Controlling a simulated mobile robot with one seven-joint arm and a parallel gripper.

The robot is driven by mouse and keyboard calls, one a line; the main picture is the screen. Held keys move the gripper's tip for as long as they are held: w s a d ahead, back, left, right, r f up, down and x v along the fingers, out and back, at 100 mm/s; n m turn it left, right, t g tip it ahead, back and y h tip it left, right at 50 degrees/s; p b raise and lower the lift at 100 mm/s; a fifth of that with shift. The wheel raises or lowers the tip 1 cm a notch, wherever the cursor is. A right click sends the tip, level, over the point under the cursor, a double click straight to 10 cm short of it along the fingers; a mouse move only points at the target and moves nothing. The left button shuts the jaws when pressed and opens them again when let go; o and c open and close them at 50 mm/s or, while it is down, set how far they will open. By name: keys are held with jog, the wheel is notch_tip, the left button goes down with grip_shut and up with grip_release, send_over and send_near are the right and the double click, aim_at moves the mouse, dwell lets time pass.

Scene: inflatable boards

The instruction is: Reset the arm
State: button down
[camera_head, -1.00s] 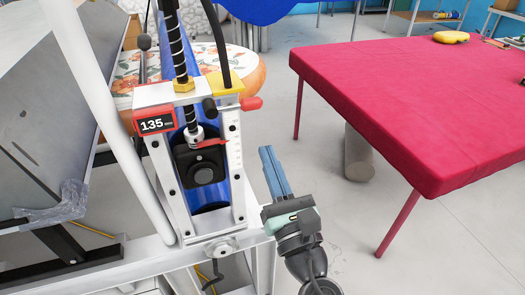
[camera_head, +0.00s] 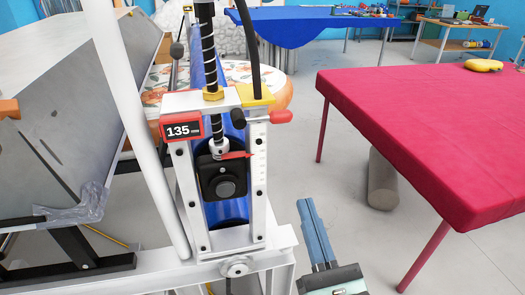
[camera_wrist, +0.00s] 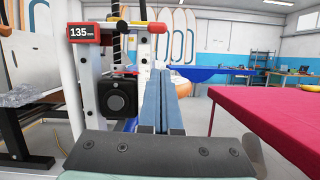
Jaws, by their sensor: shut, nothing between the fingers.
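My gripper (camera_head: 312,222) shows at the lower middle of the head view, with its two blue fingers pressed together, pointing up and away from me. It is shut and empty. In the wrist view the closed fingers (camera_wrist: 164,100) stand just to the right of the white machine frame. The gripper is beside that frame (camera_head: 258,190) and looks apart from it. The rest of my arm is cut off by the bottom edge of the head view.
The machine carries a red display (camera_head: 181,130) reading 135 and a black block (camera_head: 222,177) on its front. A red-covered table (camera_head: 430,130) stands at right, with a grey cylinder (camera_head: 383,180) on the floor under it. Bare floor (camera_head: 335,190) lies between machine and table.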

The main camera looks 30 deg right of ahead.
jog(key=shift+r, duration=0.1)
jog(key=w+a+r+m+t+h, duration=0.1)
jog(key=a+r+m+h, duration=0.25)
jog(key=r+m, duration=0.85)
jog(key=w+a+r+m+t+h, duration=0.1)
jog(key=a+r+m+t+h, duration=0.2)
jog(key=r+m, duration=0.95)
jog(key=a+r+m+t+y+p, duration=0.1)
jog(key=a+r+m+t+y, duration=0.1)
jog(key=a+r+m+y, duration=0.5)
jog(key=s+a+r+y, duration=0.1)
jog(key=a+r+y, duration=0.4)
jog(key=a, duration=0.4)
jog(key=shift+a+r+t+y, duration=0.15)
jog(key=shift+r+t+y, duration=0.2)
jog(key=shift+t+y, duration=0.1)
